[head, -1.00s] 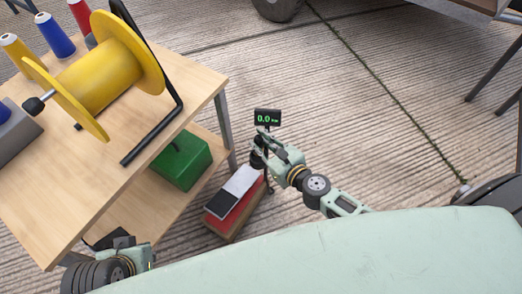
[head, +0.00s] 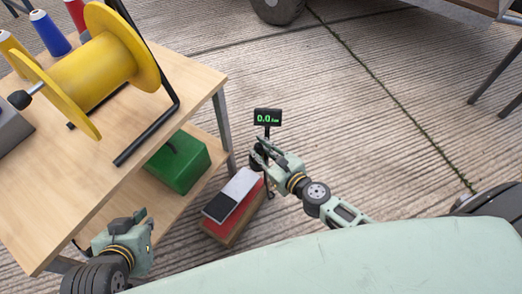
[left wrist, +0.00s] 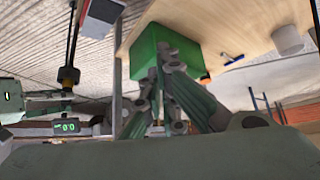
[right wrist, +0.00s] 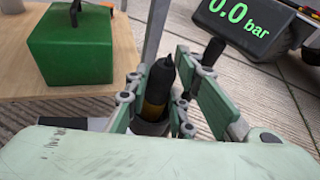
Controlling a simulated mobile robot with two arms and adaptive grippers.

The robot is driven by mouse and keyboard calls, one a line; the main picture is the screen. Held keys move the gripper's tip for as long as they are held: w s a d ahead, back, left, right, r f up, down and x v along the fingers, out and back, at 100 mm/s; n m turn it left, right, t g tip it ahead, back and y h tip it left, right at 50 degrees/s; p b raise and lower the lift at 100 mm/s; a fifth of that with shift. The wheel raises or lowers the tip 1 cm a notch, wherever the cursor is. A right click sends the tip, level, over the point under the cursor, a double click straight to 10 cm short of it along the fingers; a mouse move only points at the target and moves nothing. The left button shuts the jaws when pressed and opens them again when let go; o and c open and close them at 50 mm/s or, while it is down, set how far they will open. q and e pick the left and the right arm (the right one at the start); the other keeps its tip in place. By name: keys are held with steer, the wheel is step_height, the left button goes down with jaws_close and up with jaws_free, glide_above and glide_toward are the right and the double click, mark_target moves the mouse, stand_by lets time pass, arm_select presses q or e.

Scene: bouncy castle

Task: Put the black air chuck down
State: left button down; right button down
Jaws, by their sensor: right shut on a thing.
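The black air chuck (right wrist: 156,88) has a dark pointed tip and a yellowish band. My right gripper (right wrist: 160,100) is shut on it, with a finger on each side. In the head view my right gripper (head: 258,155) is beside the post of the gauge, above the far end of the red pump, and the chuck is too small to make out. My left gripper (head: 145,222) is empty near the front edge of the shelf table. In the left wrist view its fingers (left wrist: 168,65) come together at the tips.
A digital gauge (head: 267,117) reads 0.0.

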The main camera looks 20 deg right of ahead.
arm_select(q)
steer(key=shift+w+d+r, duration=0.1)
steer(key=shift+w+r, duration=0.05)
steer(key=shift+w, duration=0.15)
arm_select(e)
steer(key=shift+f, duration=0.1)
arm_select(q)
steer(key=shift+w, duration=0.1)
arm_select(e)
steer(key=shift+f+b, duration=0.25)
steer(key=shift+b, duration=0.05)
arm_select(q)
steer(key=shift+w+d+r+t+h, duration=0.2)
steer(key=shift+w+d+r+t, duration=0.15)
steer(key=shift+w+r+t, duration=0.45)
steer(key=shift+w+d+r+t+h, duration=0.25)
steer(key=shift+w+r+t, duration=0.3)
steer(key=shift+w, duration=0.35)
arm_select(e)
steer(key=shift+f, duration=0.2)
steer(key=c, duration=1.6)
jaws_free()
steer(key=shift+o, duration=0.4)
arm_select(q)
steer(key=shift+s, duration=0.1)
arm_select(e)
steer(key=shift+r, duration=0.1)
